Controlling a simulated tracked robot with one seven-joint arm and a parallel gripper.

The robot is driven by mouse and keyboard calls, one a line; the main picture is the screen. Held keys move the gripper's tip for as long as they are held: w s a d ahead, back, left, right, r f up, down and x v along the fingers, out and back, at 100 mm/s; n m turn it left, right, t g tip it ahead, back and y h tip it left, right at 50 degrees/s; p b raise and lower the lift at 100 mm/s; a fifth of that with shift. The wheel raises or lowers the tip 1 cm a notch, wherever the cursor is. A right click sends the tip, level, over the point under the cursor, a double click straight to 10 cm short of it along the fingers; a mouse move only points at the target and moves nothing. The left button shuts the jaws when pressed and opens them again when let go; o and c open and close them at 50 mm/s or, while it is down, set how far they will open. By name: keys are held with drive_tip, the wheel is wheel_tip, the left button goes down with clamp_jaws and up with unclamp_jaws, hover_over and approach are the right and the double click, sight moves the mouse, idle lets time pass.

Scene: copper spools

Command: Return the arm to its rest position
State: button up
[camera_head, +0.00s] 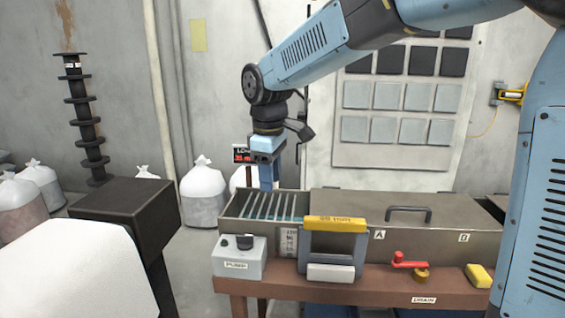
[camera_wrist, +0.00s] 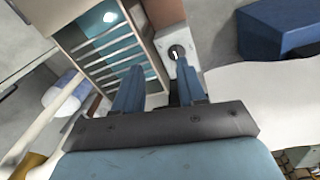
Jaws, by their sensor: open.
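My gripper (camera_head: 268,180) hangs from my blue arm, pointing down above the open left end of a metal tank (camera_head: 330,205). In the wrist view my gripper (camera_wrist: 158,85) has its two blue fingers apart, with nothing between them. The slatted rack (camera_wrist: 100,45) in the tank's open part lies beyond and to the left of the fingers. The grey pump box (camera_head: 239,258) stands in front of the tank; it also shows in the wrist view (camera_wrist: 174,42). I see no copper spool held.
A yellow-and-grey frame (camera_head: 335,225), a red valve handle (camera_head: 408,260) and a yellow block (camera_head: 479,275) are at the bench front. A lid with a handle (camera_head: 408,213) covers the tank's right part. A dark box (camera_head: 125,205) and white bags (camera_head: 204,190) stand left.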

drive_tip(key=s+d+r+m+t, duration=0.15)
drive_tip(key=s+d+m, duration=0.25)
drive_tip(key=d, duration=0.5)
drive_tip(key=s+d+r+m+t, duration=0.15)
drive_tip(key=s+d+m, duration=0.25)
drive_tip(key=d, duration=0.5)
drive_tip(key=s+d+f+m+t, duration=0.1)
drive_tip(key=s+d+f+m, duration=0.1)
drive_tip(key=s+d+m, duration=0.4)
drive_tip(key=s+d, duration=0.4)
drive_tip(key=shift+d+m+t, duration=0.15)
drive_tip(key=shift+m+t, duration=0.15)
drive_tip(key=shift+o, duration=0.4)
